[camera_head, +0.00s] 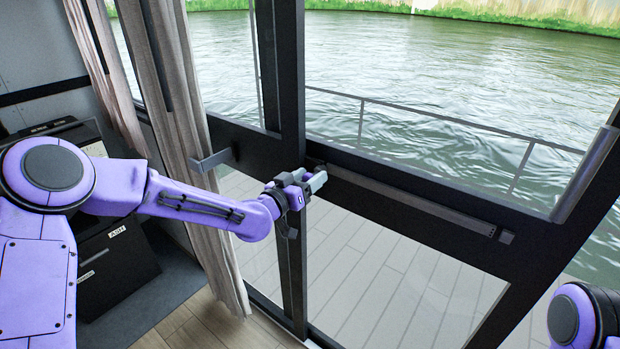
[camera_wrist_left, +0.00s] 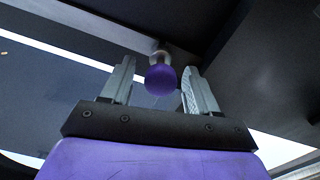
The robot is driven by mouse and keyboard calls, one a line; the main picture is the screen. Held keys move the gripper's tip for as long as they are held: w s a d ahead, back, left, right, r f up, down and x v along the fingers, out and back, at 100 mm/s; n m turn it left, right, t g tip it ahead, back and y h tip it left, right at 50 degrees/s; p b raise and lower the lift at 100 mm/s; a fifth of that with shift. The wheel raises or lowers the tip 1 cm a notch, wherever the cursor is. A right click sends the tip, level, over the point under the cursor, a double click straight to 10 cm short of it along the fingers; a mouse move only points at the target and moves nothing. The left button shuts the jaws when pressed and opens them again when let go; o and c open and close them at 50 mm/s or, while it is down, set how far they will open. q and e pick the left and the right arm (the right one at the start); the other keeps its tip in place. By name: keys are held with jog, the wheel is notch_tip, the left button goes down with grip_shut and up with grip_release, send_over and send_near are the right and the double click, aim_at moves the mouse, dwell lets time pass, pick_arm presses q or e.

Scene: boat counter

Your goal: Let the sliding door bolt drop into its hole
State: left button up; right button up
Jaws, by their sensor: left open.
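A round purple knob (camera_wrist_left: 161,80) on a short pale stem, which looks like the bolt's knob, shows in the left wrist view. It sits at a dark frame surface, between and slightly beyond the fingers. My left gripper (camera_wrist_left: 158,88) is open, with one finger on each side of the knob and a visible gap to both. In the head view my left gripper (camera_head: 312,183) is at the dark upright post of the glass door (camera_head: 290,90), at crossbar height. The knob is hidden there, and the bolt's hole is not visible in either view.
A grey bracket-like handle (camera_head: 212,160) sticks out left of the gripper. A long dark bar (camera_head: 410,200) runs along the crossbar to the right. A beige curtain (camera_head: 180,95) hangs close behind my left arm. Dark cabinets (camera_head: 118,262) stand at the left. Water and a railing lie outside.

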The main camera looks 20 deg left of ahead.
pick_arm(q)
jog(key=c, duration=1)
jog(key=shift+o, duration=0.2)
jog(key=shift+w, duration=0.1)
jog(key=shift+w+d+f, duration=0.1)
jog(key=shift+w+d, duration=0.1)
jog(key=shift+w, duration=0.25)
jog(key=o, duration=1)
jog(key=shift+s, duration=0.1)
